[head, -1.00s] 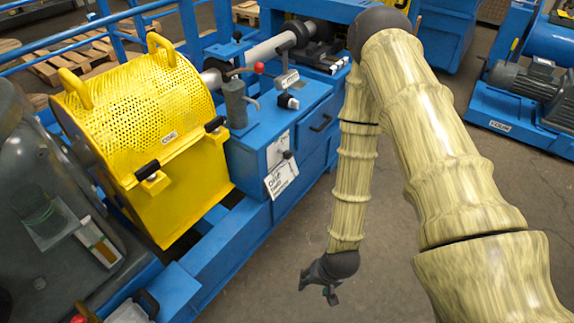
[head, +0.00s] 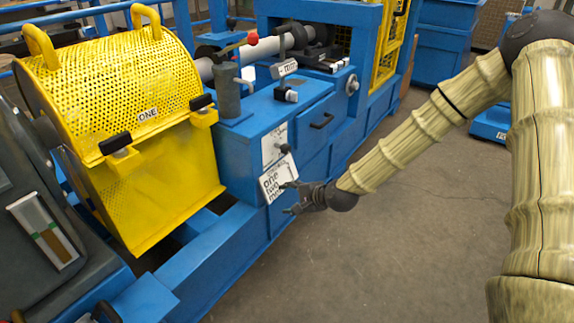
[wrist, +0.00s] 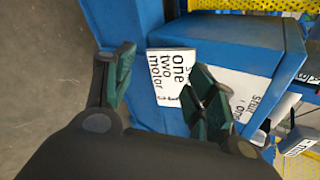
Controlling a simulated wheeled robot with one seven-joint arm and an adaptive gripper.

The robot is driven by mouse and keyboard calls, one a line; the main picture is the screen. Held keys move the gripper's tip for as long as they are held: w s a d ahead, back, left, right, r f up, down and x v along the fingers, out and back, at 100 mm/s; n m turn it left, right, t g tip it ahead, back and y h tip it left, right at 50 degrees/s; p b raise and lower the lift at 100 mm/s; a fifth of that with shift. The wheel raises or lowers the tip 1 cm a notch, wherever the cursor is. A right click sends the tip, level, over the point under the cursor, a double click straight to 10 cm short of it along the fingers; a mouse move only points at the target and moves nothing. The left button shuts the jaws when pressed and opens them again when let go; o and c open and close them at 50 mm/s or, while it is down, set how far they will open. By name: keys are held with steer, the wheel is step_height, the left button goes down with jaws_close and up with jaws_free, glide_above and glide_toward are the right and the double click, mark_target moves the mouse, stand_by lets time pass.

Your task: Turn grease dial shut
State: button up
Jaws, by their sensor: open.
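I cannot tell for certain which part is the grease dial. A small black and silver knob (head: 286,94) sits on the blue cabinet (head: 245,137), near a small tilted label (head: 284,68). A round silver dial (head: 352,84) is on the blue frame farther right. Their settings are too small to read. My gripper (head: 287,198) is open and empty, in front of the cabinet's lower side by a white printed card (head: 276,180). In the wrist view, the open fingers (wrist: 160,65) are spread before that card; I cannot tell whether they touch it.
A yellow perforated guard (head: 125,90) stands left of the cabinet. A lever with a red ball (head: 252,38) and a grey cylinder (head: 227,90) rise from the cabinet top.

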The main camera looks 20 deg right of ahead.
steer(key=w+d+r+m+t+b, duration=0.2)
steer(key=w+d+m+b, duration=0.15)
steer(key=w+b, duration=0.25)
steer(key=m+t+b, duration=0.2)
steer(key=m+b, duration=0.1)
steer(key=b, duration=0.2)
glide_toward(289, 150)
steer(key=shift+n+y, duration=0.25)
steer(key=shift+y, duration=0.15)
steer(key=b+x, duration=0.3)
steer(key=x, duration=0.6)
steer(key=shift+w+f+b, duration=0.15)
steer(key=shift+f+b, duration=0.1)
steer(key=shift+b, duration=0.1)
steer(key=shift+w+a, duration=0.25)
steer(key=shift+w, duration=0.5)
steer(key=shift+c, duration=0.5)
steer(key=c, duration=0.9)
